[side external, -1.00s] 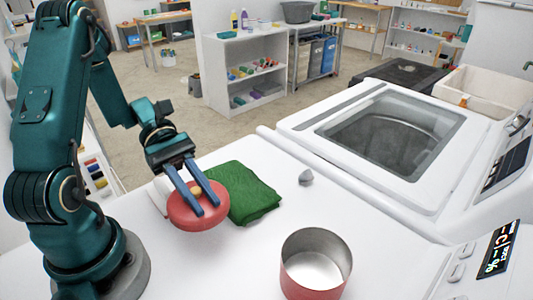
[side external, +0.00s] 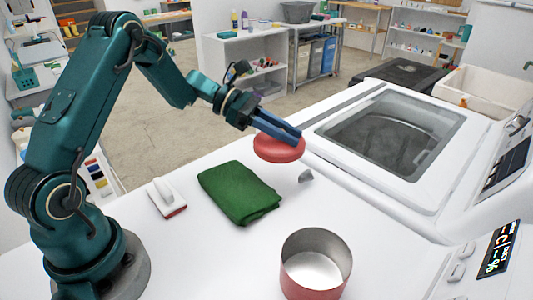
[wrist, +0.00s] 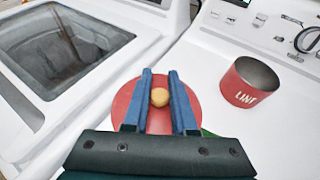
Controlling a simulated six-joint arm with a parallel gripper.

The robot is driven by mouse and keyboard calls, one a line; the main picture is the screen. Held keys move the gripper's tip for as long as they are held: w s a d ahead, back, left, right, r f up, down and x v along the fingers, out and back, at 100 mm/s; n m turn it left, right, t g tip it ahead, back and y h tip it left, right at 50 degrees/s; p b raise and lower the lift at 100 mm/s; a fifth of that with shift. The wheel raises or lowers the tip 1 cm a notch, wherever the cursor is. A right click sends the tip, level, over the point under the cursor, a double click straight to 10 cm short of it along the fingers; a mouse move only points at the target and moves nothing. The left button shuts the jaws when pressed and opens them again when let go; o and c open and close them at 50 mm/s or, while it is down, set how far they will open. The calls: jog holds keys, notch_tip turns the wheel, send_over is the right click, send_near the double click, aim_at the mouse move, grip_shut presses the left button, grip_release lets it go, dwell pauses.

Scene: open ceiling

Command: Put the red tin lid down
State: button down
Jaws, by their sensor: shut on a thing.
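The red tin lid (side external: 279,150) is round with a pale knob (wrist: 160,97) on top. My gripper (side external: 290,134) is shut on the lid's knob and holds the lid in the air, above the white surface near the washer's edge. In the wrist view my gripper (wrist: 160,76) has one blue finger on each side of the knob. The open red tin (side external: 315,268) stands upright at the front of the white top, apart from the lid. It also shows at the right in the wrist view (wrist: 247,86), with lettering on its side.
A folded green cloth (side external: 240,193) lies on the white top (side external: 215,245). A white brush-like thing with a red edge (side external: 167,198) lies left of it. A small grey piece (side external: 306,176) sits below the lid. The washer (side external: 300,122) with its glass lid stands behind.

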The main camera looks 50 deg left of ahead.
jog(key=w+d, duration=0.2)
jog(key=d, duration=0.4)
jog(key=m+g, duration=0.1)
jog(key=g, duration=0.1)
send_over(367, 235)
jog(key=shift+h, duration=0.4)
notch_tip(367, 235, down, 7)
jog(key=shift+a+r, duration=0.15)
jog(key=shift+f, duration=2.05)
jog(key=c, duration=0.7)
grip_release()
jog(key=shift+f, duration=0.15)
